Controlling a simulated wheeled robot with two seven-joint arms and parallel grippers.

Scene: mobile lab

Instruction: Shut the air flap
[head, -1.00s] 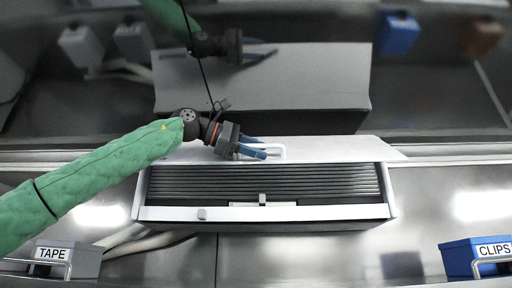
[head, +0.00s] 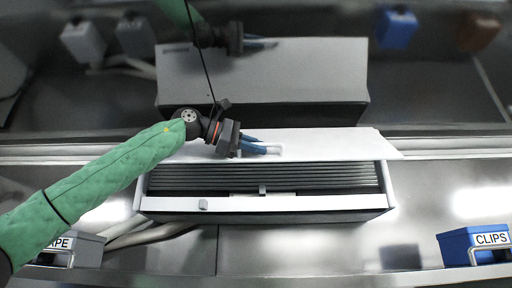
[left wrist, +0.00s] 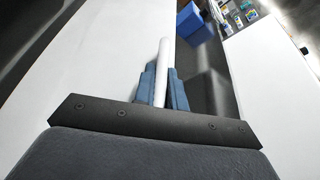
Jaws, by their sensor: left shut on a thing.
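The air flap (head: 345,143) is a white panel along the top back of a white unit (head: 300,203). It stands open, and dark slats (head: 320,178) show below its front edge. My left gripper (head: 264,147) is at the flap's handle (head: 276,149), its blue fingers closed around it. My right gripper is not in view.
A grey box (head: 85,249) labelled tape, partly behind my left arm, stands at the lower left. A blue box (head: 470,244) labelled clips stands at the lower right. Pale hoses (head: 135,236) run beside the unit. The back wall mirrors the scene.

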